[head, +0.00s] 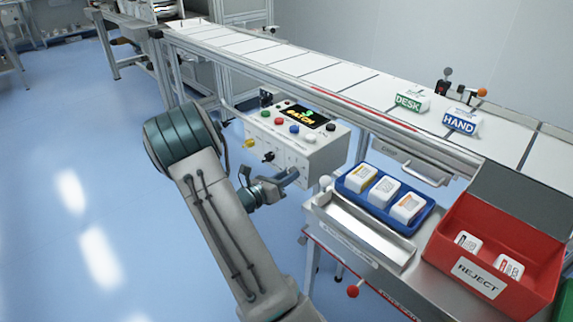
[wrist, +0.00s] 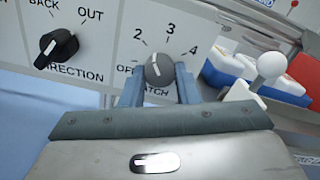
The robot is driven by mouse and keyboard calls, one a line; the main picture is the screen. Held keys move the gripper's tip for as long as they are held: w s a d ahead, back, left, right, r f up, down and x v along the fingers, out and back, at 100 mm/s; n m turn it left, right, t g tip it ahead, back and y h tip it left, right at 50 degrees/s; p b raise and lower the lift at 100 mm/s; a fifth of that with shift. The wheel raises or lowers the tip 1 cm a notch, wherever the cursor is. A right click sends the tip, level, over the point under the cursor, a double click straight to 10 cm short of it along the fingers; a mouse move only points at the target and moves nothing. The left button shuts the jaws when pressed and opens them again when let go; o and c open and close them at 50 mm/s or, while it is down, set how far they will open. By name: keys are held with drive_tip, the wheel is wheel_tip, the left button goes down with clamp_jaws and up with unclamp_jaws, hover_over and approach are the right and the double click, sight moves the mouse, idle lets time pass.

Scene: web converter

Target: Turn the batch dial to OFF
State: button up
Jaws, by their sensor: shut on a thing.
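The batch dial (wrist: 160,70) is a round dark grey knob on the white panel, with OFF, 2, 3 and 4 marked around it. Its short white pointer line is toward the top, apparently between 2 and 3. The OFF mark (wrist: 125,69) is at the dial's left, partly hidden by a finger. My gripper (wrist: 160,82) is shut on the dial, one blue-grey finger on each side. In the head view my gripper (head: 288,178) is at the front of the control box (head: 318,160), and hides the dial there.
The black direction dial (wrist: 57,48) is left of the batch dial. A white ball-ended lever (wrist: 270,66) stands close on the right. A blue tray (head: 428,213) of white packs and a red reject bin (head: 440,248) are right of the box. Blue floor is clear on the left.

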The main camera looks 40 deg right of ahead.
drive_tip(key=shift+r+n+p, duration=0.1)
drive_tip(key=shift+n+p, duration=6.2)
drive_tip(key=shift+p, duration=0.3)
drive_tip(key=shift+s, duration=0.1)
drive_tip(key=o, duration=1)
drive_tip(key=a, duration=0.9)
drive_tip(key=s+a+b, duration=0.1)
drive_tip(key=a, duration=0.3)
drive_tip(key=shift+a, duration=0.4)
